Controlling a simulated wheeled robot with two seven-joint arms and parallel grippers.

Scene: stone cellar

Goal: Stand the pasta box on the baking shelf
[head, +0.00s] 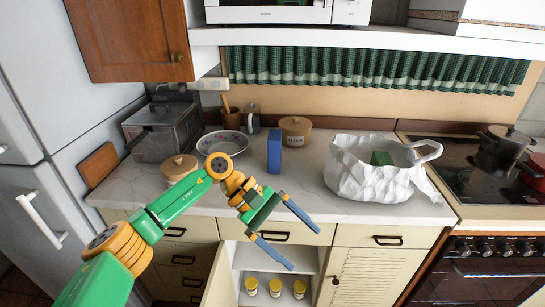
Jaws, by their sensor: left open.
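A blue box (274,150), which looks like the pasta box, stands upright on the counter near the back, left of the white bag. Its label cannot be read. My left gripper (304,250) is open and empty, in front of the counter edge before the open cupboard. It is nearer to me than the blue box and apart from it. The open cupboard (275,257) below the counter has white shelves; no label shows which is the baking shelf. My right gripper is not in view.
A white bag (365,178) with a green item (381,158) inside stands on the right of the counter. Yellow-lidded jars (275,288) stand low in the cupboard. A patterned bowl (222,143), a lidded canister (295,130) and a lidded pot (179,167) are near the blue box.

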